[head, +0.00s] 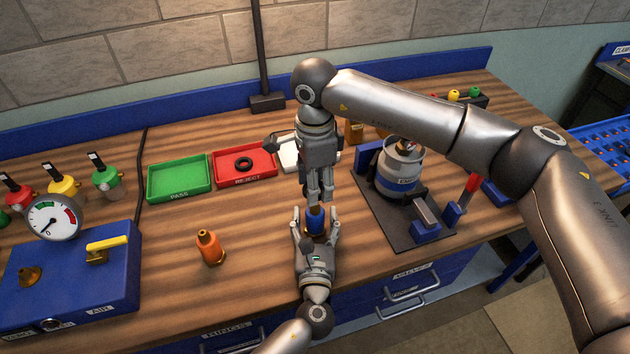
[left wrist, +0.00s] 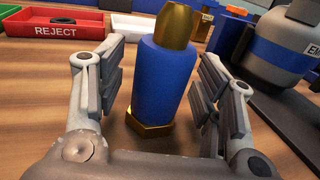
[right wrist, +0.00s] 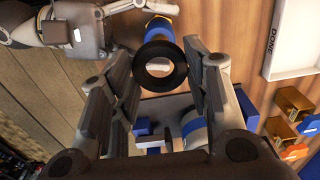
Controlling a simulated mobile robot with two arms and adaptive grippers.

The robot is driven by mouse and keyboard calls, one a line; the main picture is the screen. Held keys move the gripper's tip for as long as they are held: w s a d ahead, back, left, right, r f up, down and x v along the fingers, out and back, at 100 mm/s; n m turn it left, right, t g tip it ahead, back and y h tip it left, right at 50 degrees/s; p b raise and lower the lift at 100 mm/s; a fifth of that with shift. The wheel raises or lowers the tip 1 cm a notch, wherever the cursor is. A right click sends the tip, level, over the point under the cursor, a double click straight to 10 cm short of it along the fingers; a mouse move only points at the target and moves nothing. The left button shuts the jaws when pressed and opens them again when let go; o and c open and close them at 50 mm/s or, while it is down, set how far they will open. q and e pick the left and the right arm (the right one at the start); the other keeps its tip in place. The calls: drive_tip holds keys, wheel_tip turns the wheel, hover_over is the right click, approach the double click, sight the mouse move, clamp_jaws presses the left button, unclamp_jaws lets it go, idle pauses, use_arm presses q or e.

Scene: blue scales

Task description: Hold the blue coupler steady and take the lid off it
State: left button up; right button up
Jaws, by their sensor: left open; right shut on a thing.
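The blue coupler (left wrist: 160,85) stands upright on the bench, with a brass hexagonal base and a brass top part (left wrist: 174,25), apparently the lid, seated on it. It also shows in the head view (head: 316,224). My left gripper (head: 316,222) is open around it, with one finger on each side and gaps visible in the left wrist view. My right gripper (head: 319,197) points down just above the coupler. In the right wrist view it is shut on a black ring (right wrist: 140,73), with the coupler (right wrist: 158,28) beyond. The ring is hidden in the head view.
A green PASS tray (head: 178,197) and a red REJECT tray (head: 265,177) holding a black ring lie behind left. A grey-blue canister (head: 399,172) stands on a dark plate at right. An orange coupler (head: 209,249) and a gauge box (head: 75,280) stand left.

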use_arm(q)
drive_tip(key=s, duration=1.2)
drive_tip(key=shift+f, duration=0.1)
